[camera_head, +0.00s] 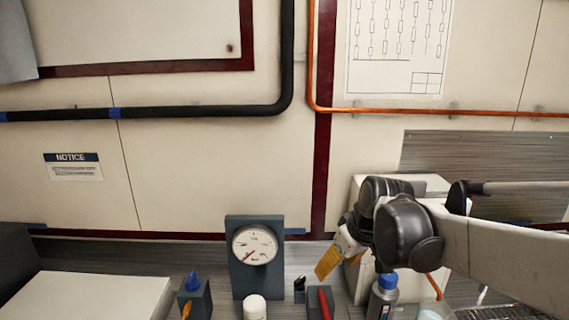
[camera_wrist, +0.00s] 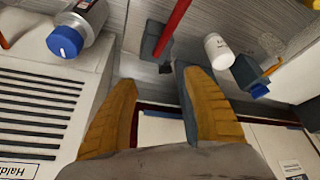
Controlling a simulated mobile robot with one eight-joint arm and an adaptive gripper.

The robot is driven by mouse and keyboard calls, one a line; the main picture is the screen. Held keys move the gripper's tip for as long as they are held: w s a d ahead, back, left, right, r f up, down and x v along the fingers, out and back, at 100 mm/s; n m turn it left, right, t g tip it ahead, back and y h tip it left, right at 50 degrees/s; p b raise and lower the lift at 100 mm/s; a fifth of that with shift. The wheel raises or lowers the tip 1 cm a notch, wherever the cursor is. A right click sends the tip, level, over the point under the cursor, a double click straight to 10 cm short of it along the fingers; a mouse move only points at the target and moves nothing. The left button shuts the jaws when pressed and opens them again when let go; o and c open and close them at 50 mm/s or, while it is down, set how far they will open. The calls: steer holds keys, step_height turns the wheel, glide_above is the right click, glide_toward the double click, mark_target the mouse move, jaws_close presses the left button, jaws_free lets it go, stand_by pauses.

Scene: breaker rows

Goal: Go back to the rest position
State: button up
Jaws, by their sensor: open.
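My gripper (camera_head: 328,262) has yellow fingers and hangs over the bench, right of the round dial gauge (camera_head: 255,246) on its dark stand. In the wrist view my gripper (camera_wrist: 160,82) is open, with its two fingers well apart and nothing held between them. My arm reaches in from the right edge of the head view. No marked rest position shows.
Below my gripper, a red bar (camera_head: 324,304) stands in a dark block. A blue-capped bottle (camera_head: 382,297) and a pale box (camera_head: 358,282) are close on the right. A white cylinder (camera_head: 255,308) stands before the gauge. The wall above (camera_head: 210,170) is clear of my arm.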

steer(key=s+d+m+t+h, duration=0.1)
steer(key=s+d+m, duration=0.2)
steer(key=s, duration=0.6)
steer(key=s+d+f+m+t+h, duration=0.1)
steer(key=s+d+m, duration=0.2)
steer(key=s, duration=0.7)
steer(key=shift+s+d+f+t, duration=0.2)
steer(key=shift+s+d+t, duration=0.05)
steer(key=shift+t, duration=0.15)
